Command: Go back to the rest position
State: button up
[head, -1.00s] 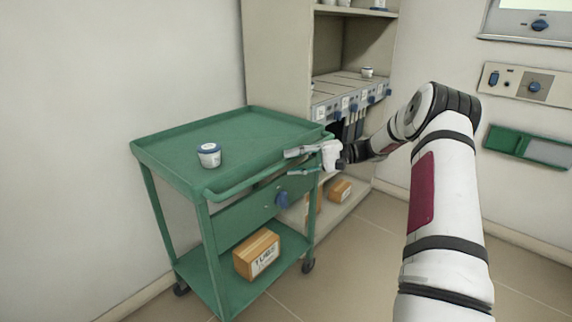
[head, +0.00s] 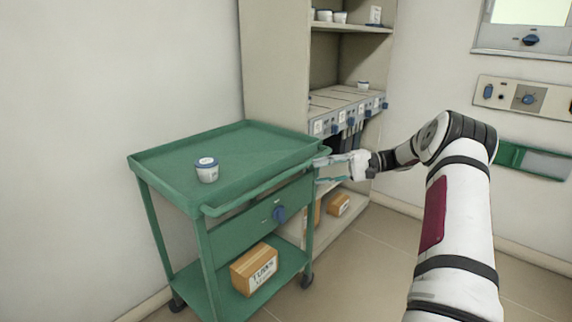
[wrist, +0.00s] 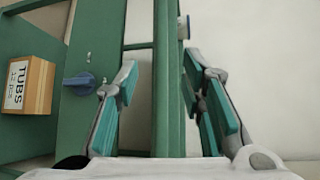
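My gripper (head: 318,171) is beside the right front corner of the green cart in the head view. In the wrist view its two teal-padded fingers (wrist: 161,72) are spread apart with nothing held between them. The cart's green push bar (wrist: 166,50) shows beyond the gap. My arm reaches in from the right, bent at the elbow. An edge of a tub (wrist: 184,27) also shows in the wrist view.
The cart has a drawer with a blue knob (head: 279,214) and a box marked TUBS (head: 255,268) on its lower shelf. Behind stands a shelf unit (head: 275,70) with blue-knobbed equipment (head: 340,118) and tubs. Floor (head: 365,265) is clear between cart and arm.

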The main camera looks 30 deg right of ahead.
jog(key=s+a+r+n+g+h, duration=0.2)
jog(key=a+r+g, duration=0.35)
jog(key=a, duration=0.75)
jog(key=s+a+r+n+g+h, duration=0.1)
jog(key=s+a+r+g+h, duration=0.15)
jog(key=s+a, duration=0.55)
jog(key=s+a+r+n+g+h, duration=0.15)
jog(key=s+a+r+h, duration=0.25)
jog(key=s+a, duration=0.4)
jog(key=s+a+f+n+t+h, duration=0.1)
jog(key=s+f+h, duration=0.15)
jog(key=s, duration=0.95)
jog(key=s+f+n+t+h, duration=0.2)
jog(key=s+h, duration=0.1)
jog(key=s, duration=0.9)
notch_tip(320, 180, up, 27)
jog(key=t+p, duration=0.3)
jog(key=p, duration=2.2)
jog(key=shift+d+h+p, duration=0.15)
jog(key=shift+h+p, duration=0.15)
jog(key=shift+p, duration=0.1)
